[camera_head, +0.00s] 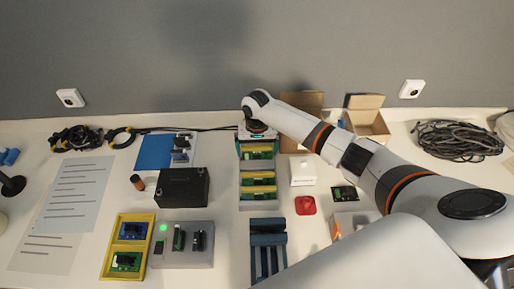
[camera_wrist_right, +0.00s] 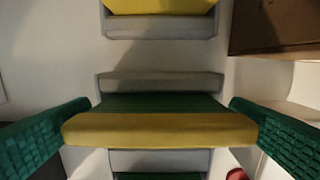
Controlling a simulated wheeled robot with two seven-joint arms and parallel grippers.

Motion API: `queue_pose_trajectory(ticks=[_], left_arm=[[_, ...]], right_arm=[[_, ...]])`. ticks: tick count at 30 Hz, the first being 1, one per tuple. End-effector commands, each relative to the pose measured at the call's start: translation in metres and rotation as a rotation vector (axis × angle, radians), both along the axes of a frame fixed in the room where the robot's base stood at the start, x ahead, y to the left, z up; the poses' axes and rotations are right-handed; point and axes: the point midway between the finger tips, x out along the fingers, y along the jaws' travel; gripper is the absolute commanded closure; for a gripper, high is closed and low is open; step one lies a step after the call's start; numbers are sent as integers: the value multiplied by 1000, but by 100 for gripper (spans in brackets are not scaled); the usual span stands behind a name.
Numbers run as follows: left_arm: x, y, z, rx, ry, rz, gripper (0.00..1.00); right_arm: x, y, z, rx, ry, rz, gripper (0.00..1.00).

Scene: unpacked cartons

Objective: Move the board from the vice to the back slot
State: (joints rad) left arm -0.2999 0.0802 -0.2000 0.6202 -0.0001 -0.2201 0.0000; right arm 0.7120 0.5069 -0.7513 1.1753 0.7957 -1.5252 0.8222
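The board, green with a yellow edge, shows in the right wrist view (camera_wrist_right: 160,128) between the fingers of my right gripper (camera_wrist_right: 160,112). The green fingers meet its two ends, and it stands in or just over a grey slot piece (camera_wrist_right: 160,80). In the head view my right gripper (camera_head: 258,136) is at the back slot of the grey rack (camera_head: 258,205), pointing down and hiding much of the board there. Other green boards with yellow edges (camera_head: 258,179) stand in the nearer slots. The blue vice (camera_head: 268,226) in front shows no board in its jaws. My left gripper is out of view.
A black box (camera_head: 182,187) and a grey block with a green light (camera_head: 195,255) stand left of the rack. A white box (camera_head: 303,171) and a red piece (camera_head: 305,205) lie close on its right. Open cartons (camera_head: 366,118) stand at the back.

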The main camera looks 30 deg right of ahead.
Motion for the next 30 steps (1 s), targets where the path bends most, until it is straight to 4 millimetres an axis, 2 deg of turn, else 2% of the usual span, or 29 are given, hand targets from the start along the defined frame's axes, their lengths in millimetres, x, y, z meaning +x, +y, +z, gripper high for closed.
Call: queue_pose_trajectory(ticks=[4,7,15,21,25,30], left_arm=[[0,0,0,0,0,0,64],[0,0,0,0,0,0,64],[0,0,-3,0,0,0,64],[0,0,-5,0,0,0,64],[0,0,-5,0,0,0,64],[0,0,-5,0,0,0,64]], right_arm=[[0,0,5,0,-1,1,0],[1,0,17,2,-3,1,0],[1,0,73,0,-4,1,0],[1,0,106,0,-2,0,0],[0,0,117,0,-1,0,0],[0,0,120,0,0,-1,0]])
